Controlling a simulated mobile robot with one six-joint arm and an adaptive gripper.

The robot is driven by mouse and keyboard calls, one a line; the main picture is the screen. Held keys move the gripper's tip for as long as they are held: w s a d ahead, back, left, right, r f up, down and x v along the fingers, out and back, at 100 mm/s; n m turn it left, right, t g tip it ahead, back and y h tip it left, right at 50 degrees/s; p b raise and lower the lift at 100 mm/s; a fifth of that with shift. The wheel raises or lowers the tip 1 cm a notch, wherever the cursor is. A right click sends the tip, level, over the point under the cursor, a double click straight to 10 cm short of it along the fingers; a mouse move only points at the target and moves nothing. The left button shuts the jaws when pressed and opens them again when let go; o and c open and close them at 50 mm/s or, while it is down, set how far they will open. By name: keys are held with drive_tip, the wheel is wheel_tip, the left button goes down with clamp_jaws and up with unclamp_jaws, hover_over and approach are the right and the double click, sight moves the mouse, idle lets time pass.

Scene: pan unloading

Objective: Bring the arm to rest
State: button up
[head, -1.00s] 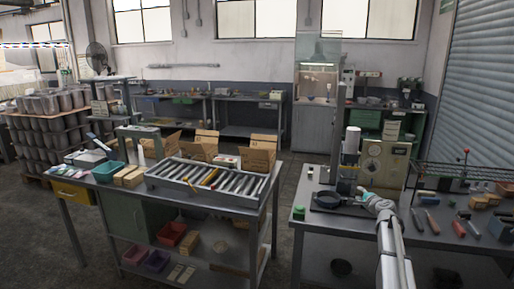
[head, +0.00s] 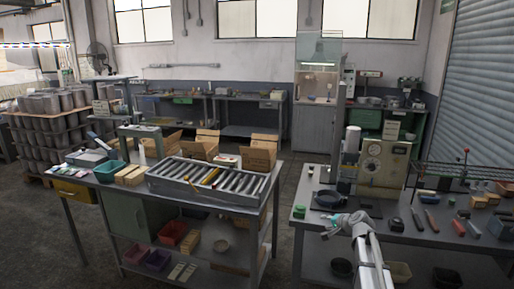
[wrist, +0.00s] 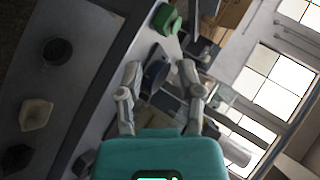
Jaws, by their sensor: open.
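My gripper (head: 329,235) is at the front edge of the right-hand table (head: 405,232) in the head view, and my arm comes up from the bottom right. It is open and empty; its two fingers stand apart in the wrist view (wrist: 158,74). In the wrist view a dark shape that looks like the pan (wrist: 155,72) shows between the fingers, farther off.
A green block (head: 299,211) lies left of the pan. A grey upright device (head: 348,160) stands behind it. Hand tools (head: 432,222) lie to the right. A roller tray (head: 213,182) lies on the left table. Bowls (head: 342,267) sit on the lower shelf.

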drive_tip(key=s+a+f+n+g+h, duration=0.1)
drive_tip(key=s+a+f+n+g, duration=0.2)
drive_tip(key=s+a, duration=0.35)
drive_tip(key=s+a+f+n+g, duration=0.3)
drive_tip(key=s, duration=0.7)
drive_tip(key=s+f+n+g+h, duration=0.2)
drive_tip(key=s+n+g+h, duration=0.1)
drive_tip(key=s, duration=1.2)
drive_tip(key=shift+s+a+f+n+g+h, duration=0.15)
drive_tip(key=shift+a+f+n+g+h, duration=0.25)
drive_tip(key=shift+g, duration=0.3)
